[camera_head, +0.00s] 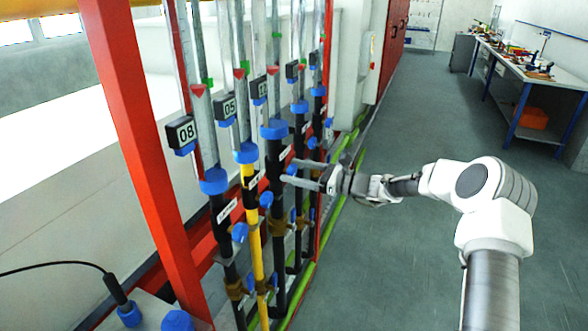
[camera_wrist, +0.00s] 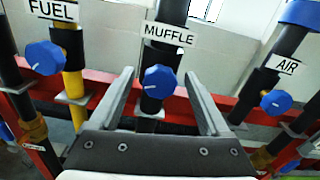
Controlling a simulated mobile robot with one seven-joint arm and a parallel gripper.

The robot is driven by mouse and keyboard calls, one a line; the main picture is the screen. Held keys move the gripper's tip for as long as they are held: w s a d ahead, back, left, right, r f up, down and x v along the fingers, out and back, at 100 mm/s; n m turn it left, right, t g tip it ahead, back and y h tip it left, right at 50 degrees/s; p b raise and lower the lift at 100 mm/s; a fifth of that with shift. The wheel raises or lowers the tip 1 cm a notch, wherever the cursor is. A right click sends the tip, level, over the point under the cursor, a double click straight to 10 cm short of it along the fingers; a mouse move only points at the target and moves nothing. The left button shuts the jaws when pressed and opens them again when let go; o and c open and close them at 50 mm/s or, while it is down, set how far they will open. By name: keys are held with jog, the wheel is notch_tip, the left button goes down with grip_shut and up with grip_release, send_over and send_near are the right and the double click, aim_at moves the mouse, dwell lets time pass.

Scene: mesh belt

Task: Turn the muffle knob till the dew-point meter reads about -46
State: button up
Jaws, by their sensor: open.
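The blue muffle knob (camera_wrist: 158,82) sits on a dark pipe under a white MUFFLE label (camera_wrist: 168,33) in the wrist view. Its pale pointer mark shows on its face. My gripper (camera_wrist: 158,78) is open, with one finger on each side of the knob in the picture; I see gaps on both sides, and contact cannot be made out. In the head view my gripper (camera_head: 284,172) reaches left to the third pipe, and I cannot clearly make out the muffle knob there. A small black display (camera_head: 259,88) is above that pipe; its digits are too small to read surely. No meter is labelled dew-point legibly.
A FUEL knob (camera_wrist: 45,58) on the yellow pipe is to the left and an AIR knob (camera_wrist: 276,102) to the right. Nearer displays read 08 (camera_head: 181,132) and 05 (camera_head: 227,107). A red post (camera_head: 140,130) stands at left.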

jog(key=shift+w+a, duration=0.1)
jog(key=shift+a, duration=0.25)
grip_shut()
jog(key=shift+f+n+b, duration=0.15)
jog(key=shift+n+b, duration=0.15)
jog(key=shift+b, duration=0.25)
